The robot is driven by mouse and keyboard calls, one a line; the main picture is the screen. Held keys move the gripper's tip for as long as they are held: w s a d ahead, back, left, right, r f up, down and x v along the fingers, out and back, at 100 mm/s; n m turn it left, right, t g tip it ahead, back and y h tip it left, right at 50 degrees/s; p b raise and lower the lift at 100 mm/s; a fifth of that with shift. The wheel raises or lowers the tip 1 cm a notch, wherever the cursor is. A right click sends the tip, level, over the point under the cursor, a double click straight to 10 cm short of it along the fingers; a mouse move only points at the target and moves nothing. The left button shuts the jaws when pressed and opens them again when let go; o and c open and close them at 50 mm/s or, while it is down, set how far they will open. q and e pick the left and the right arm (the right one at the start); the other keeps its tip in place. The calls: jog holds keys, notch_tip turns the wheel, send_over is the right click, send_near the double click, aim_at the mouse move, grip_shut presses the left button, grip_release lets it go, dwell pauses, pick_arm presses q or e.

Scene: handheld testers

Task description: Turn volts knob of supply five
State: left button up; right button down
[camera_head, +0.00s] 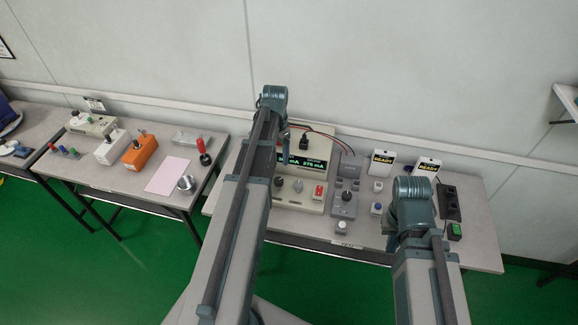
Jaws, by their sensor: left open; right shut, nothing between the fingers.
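A cream bench supply (290,204) with a green-lit display (315,164) stands on the right-hand table, partly hidden by my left arm. The display's right part reads 275 mA; its left part is covered. On the supply's front are a dark knob (278,181), a grey knob (298,186) and a red switch (319,191). Their labels are too small to read, so I cannot tell which knob is volts or whether this is supply five. My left arm crosses in front of the supply, and my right arm stands over the table's right part.
A grey tester (343,205) with a dark knob stands right of the supply. Two white READY units (382,163) and a black power strip (449,202) are further right. The left table (120,177) holds an orange box (141,153) and a pink sheet (168,175).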

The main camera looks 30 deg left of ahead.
aim_at(278, 180)
pick_arm(q)
notch_tip(278, 180, down, 14)
jog(key=b, duration=1.4)
jog(key=shift+w+a+r, duration=0.1)
jog(key=shift+a+r, duration=0.05)
jog(key=shift+c, duration=0.3)
grip_shut()
